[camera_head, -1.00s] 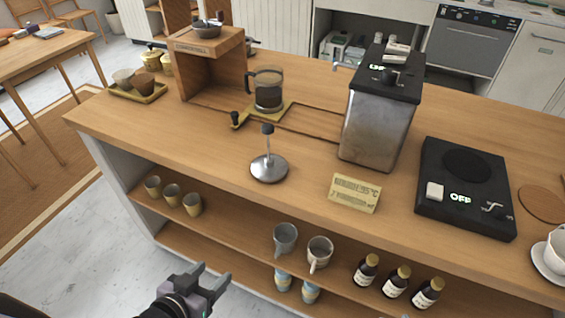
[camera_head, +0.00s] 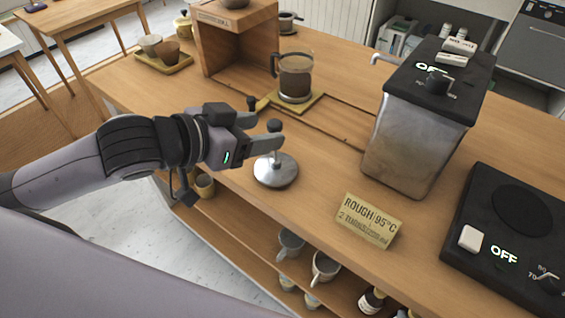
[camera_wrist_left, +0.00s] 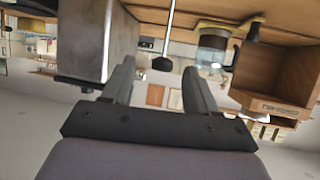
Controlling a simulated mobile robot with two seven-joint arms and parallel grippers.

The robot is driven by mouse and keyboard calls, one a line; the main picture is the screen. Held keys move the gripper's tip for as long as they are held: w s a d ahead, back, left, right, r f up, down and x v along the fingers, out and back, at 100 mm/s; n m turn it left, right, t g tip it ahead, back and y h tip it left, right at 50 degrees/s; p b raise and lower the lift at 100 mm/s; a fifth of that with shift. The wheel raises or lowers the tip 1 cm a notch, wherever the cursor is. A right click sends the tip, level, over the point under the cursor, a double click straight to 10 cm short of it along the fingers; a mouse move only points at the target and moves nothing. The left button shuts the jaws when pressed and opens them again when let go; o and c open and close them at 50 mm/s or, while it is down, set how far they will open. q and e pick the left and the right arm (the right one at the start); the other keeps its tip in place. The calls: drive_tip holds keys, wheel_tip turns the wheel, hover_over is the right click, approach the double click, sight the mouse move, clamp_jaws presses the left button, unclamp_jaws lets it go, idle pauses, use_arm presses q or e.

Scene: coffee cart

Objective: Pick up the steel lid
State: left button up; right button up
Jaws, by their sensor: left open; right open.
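The steel lid (camera_head: 275,174) is a round silver disc with an upright rod and a dark knob on top. It lies on the wooden counter near its front edge. My left gripper (camera_head: 268,131) is open, its fingers pointing right at about the height of the knob. In the head view the knob shows by the fingertips; I cannot tell whether they touch. In the left wrist view, which looks upside down, the knob (camera_wrist_left: 163,63) appears between the two open fingertips (camera_wrist_left: 160,68). The disc is out of that view. My right gripper is not in view.
A glass press jug (camera_head: 295,78) stands on a small tray behind the lid. A wooden stand (camera_head: 237,45) is at the back left. A steel boiler (camera_head: 415,140) and a sign (camera_head: 368,221) are to the right. Mugs and bottles sit on shelves below.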

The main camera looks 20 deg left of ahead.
use_arm(q)
drive_tip(key=shift+p+x, duration=0.3)
drive_tip(key=shift+x, duration=3.05)
drive_tip(key=shift+a+f, duration=0.15)
clamp_jaws()
